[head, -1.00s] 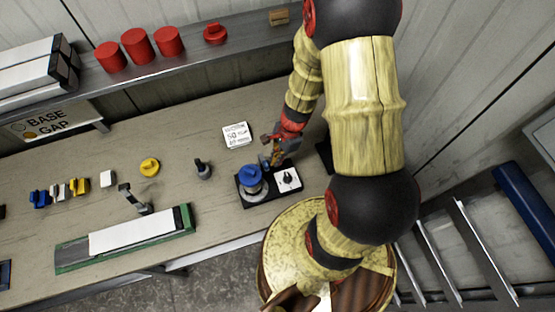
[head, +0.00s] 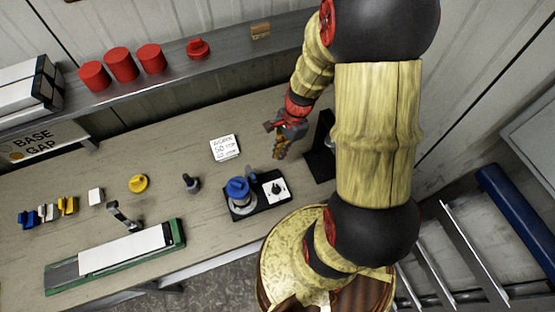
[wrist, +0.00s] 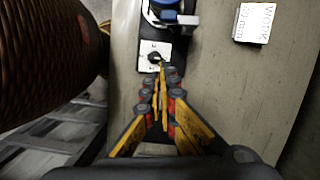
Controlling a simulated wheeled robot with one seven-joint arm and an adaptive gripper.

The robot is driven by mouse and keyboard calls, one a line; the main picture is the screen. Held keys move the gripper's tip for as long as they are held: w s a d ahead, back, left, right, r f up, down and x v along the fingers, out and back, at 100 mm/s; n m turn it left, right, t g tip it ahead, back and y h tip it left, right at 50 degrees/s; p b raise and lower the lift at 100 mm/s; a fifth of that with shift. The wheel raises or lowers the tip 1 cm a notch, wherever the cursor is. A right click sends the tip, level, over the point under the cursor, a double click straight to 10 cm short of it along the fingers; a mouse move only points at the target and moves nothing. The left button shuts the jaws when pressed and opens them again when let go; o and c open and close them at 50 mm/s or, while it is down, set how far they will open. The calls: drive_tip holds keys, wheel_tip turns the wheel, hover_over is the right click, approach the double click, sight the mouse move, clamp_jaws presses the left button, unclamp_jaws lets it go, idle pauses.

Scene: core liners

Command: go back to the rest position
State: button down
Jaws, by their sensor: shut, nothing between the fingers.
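My gripper (head: 279,153) is above the bench, behind the black device with a blue knob (head: 238,188) and a white dial plate (head: 275,188). In the wrist view my gripper (wrist: 160,65) has its yellow fingers brought together at the tips, with nothing between them. The dial plate (wrist: 154,55) lies just beyond the fingertips there, and the gripper looks apart from it. My arm runs from the lower right up and over to the bench.
A white note block (head: 225,148) lies left of the gripper. A black stand (head: 321,150) is close on its right. A shelf with red cylinders (head: 122,65) runs along the wall. A green-based tray (head: 120,255), a yellow knob (head: 138,183) and small parts sit at left.

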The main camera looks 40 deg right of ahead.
drive_tip(key=shift+r, duration=0.5)
idle(0.3)
drive_tip(key=s+a+r+n+t+h+b, duration=0.1)
drive_tip(key=s+a+r+n+t+b, duration=0.1)
drive_tip(key=a+n+b, duration=0.4)
drive_tip(key=s+a+r+n+t+h+b, duration=0.1)
drive_tip(key=s+a+r+n+t+b, duration=0.2)
drive_tip(key=n+b, duration=1)
drive_tip(key=shift+s+a+r+h+b, duration=0.35)
drive_tip(key=shift+s+a+b, duration=0.3)
drive_tip(key=shift+a+b, duration=1.15)
